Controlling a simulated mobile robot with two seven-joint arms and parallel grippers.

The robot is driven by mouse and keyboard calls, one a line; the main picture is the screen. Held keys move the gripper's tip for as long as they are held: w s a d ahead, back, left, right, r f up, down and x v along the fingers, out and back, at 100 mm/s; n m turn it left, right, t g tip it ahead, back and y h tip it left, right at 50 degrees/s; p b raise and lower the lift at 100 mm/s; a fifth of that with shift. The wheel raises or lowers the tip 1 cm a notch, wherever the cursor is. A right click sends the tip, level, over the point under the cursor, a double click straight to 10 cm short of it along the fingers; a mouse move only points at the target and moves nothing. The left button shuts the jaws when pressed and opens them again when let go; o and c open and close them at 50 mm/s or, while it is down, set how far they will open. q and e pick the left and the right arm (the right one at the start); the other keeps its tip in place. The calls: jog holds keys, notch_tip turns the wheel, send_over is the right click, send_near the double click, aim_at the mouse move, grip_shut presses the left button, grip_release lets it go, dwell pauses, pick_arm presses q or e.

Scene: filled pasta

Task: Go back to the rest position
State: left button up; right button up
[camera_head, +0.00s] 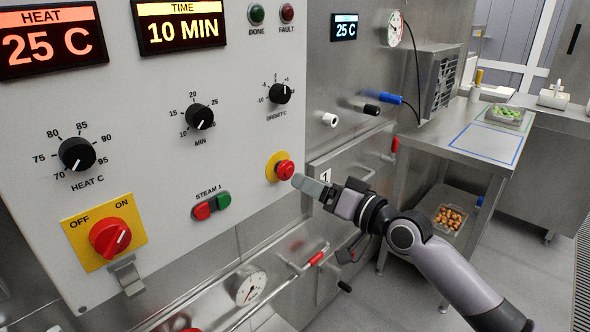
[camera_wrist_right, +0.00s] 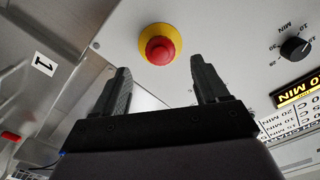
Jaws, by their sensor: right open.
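My right gripper (camera_head: 308,185) reaches in from the lower right and points at the grey control panel (camera_head: 150,150). Its fingertips are close to a red emergency button on a yellow ring (camera_head: 284,170). In the right wrist view the two fingers (camera_wrist_right: 159,68) stand wide apart with nothing between them. The red button (camera_wrist_right: 160,49) shows just beyond the gap. I cannot tell whether a finger touches the panel. My left gripper is in neither view.
The panel carries black knobs (camera_head: 200,117), a red rotary switch (camera_head: 110,237) and green and red steam buttons. Below it are a gauge (camera_head: 251,287) and a red-tipped handle (camera_head: 316,259). A steel table (camera_head: 440,141) with a green-filled tray (camera_head: 505,115) stands at right. Floor shows beyond my arm.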

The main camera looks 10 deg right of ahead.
jog(key=s+d+f+n+g+h+p, duration=0.1)
jog(key=s+f+h, duration=0.6)
jog(key=s+f, duration=2.2)
jog(key=d+f+n+g, duration=0.1)
jog(key=d+g, duration=0.1)
jog(key=g, duration=0.1)
jog(key=shift+s+f+g+h+p, duration=0.2)
jog(key=shift+g+h+p, duration=0.1)
jog(key=shift+h+p, duration=0.1)
